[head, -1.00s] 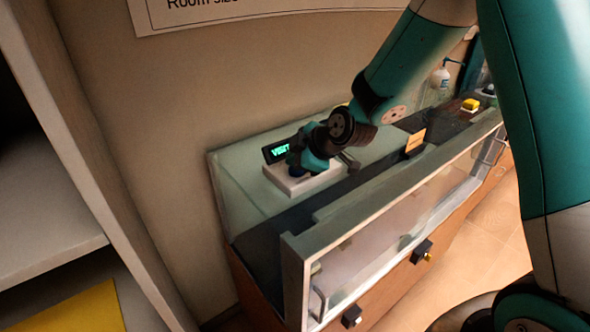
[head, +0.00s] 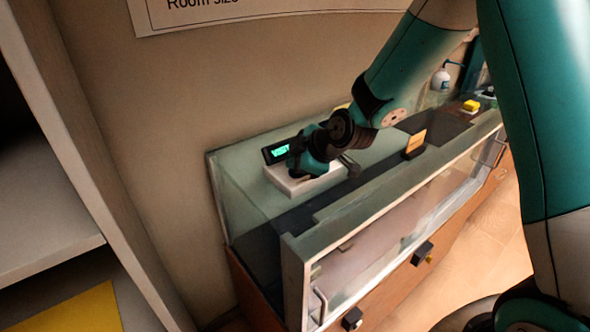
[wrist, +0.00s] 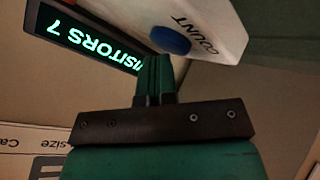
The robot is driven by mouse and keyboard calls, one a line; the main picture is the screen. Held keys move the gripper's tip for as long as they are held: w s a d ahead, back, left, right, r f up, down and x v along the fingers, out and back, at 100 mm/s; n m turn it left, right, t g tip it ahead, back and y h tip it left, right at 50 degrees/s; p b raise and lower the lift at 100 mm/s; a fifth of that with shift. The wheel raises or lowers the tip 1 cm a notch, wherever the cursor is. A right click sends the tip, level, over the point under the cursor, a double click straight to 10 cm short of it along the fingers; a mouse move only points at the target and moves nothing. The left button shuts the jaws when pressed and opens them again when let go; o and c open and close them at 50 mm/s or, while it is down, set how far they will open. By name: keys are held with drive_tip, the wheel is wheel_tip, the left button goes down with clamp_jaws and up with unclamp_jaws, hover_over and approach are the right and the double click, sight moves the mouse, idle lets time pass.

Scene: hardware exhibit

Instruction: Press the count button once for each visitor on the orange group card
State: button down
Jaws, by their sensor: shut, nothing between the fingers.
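The white counter box (head: 290,184) stands on the glass case. Its blue button (wrist: 170,39), beside the word COUNT, shows in the wrist view and is hidden behind my gripper in the head view. The display (head: 277,151) is lit green; in the wrist view the display (wrist: 80,37) appears upside down and seems to read VISITORS 7. My gripper (wrist: 156,62) is shut and empty, its tips close to the button's near edge; I cannot tell whether they touch it. An orange card (head: 416,141) stands in a dark holder on the case; its writing is too small to read.
The glass display case (head: 375,215) has a raised front pane and dark knobs below. A yellow object (head: 470,105) and a pump bottle (head: 441,79) stand farther back. A shelf unit (head: 50,215) is at the left, and a wall sign (head: 200,12) hangs above.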

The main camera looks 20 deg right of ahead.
drive_tip(key=shift+r+p, duration=0.35)
drive_tip(key=shift+r, duration=0.45)
drive_tip(key=shift+r+p, duration=1.5)
drive_tip(key=shift+r, duration=1.1)
drive_tip(key=s+a+r+m+g+b, duration=0.1)
drive_tip(key=s+m+g+b, duration=0.1)
drive_tip(key=s, duration=0.8)
drive_tip(key=s+a+r+m+g+b, duration=0.1)
drive_tip(key=s+a+m+g+b, duration=0.1)
drive_tip(key=s, duration=0.8)
drive_tip(key=s+a+r+m+g+b, duration=0.1)
drive_tip(key=s+m+g, duration=0.3)
drive_tip(key=s, duration=0.6)
drive_tip(key=shift+s+a+b, duration=0.25)
drive_tip(key=shift+a+b, duration=0.1)
drive_tip(key=shift+b, duration=0.25)
drive_tip(key=shift+d, duration=0.15)
